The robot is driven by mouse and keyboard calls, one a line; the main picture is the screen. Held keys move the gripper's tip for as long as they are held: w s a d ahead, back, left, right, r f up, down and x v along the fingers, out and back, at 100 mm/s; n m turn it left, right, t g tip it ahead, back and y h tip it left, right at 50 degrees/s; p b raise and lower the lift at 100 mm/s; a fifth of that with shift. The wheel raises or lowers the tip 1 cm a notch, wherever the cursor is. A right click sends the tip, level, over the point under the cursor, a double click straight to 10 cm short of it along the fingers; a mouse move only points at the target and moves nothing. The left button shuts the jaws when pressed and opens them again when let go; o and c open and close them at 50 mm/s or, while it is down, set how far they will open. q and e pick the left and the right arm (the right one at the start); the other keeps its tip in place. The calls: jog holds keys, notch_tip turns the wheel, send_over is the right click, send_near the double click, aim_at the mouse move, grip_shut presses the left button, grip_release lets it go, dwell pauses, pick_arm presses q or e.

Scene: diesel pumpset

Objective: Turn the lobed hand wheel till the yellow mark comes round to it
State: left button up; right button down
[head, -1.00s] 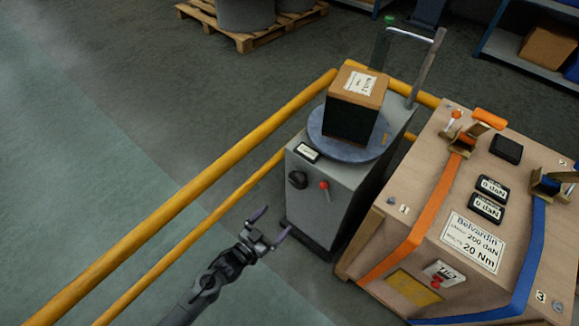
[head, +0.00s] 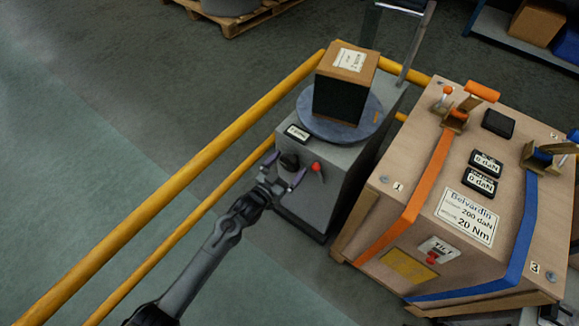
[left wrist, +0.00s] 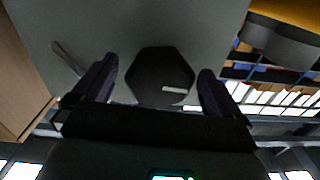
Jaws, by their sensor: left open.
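The black lobed hand wheel (head: 289,161) is on the front face of the grey cabinet (head: 310,200), left of a red-tipped knob. It also shows in the left wrist view (left wrist: 160,68), dark and rounded-hexagonal, with a short pale mark (left wrist: 174,89) on its face near the gripper side. My left gripper (head: 284,168) is open at the wheel. In the left wrist view its fingers (left wrist: 158,88) stand to either side of the wheel, with a gap on each side. I cannot make out a yellow mark. My right gripper is not in view.
The red-tipped knob (head: 316,167) sticks out close to my right-hand finger. A turntable (head: 345,128) with a box (head: 345,85) tops the cabinet. Yellow rails (head: 190,172) run along the left. A strapped wooden crate (head: 405,180) stands to the right.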

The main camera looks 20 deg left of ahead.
pick_arm(q)
jog(key=shift+w+d, duration=0.15)
jog(key=shift+w, duration=0.4)
jog(key=shift+c, duration=0.5)
jog(key=c, duration=0.9)
jog(key=shift+r+n+p, duration=0.25)
jog(key=shift+n+p, duration=1.05)
jog(key=shift+p, duration=0.2)
jog(key=shift+n+p, duration=0.85)
jog(key=shift+n, duration=0.25)
jog(key=shift+d+f+n+p, duration=0.15)
jog(key=shift+n+p, duration=0.45)
jog(key=shift+n, duration=0.4)
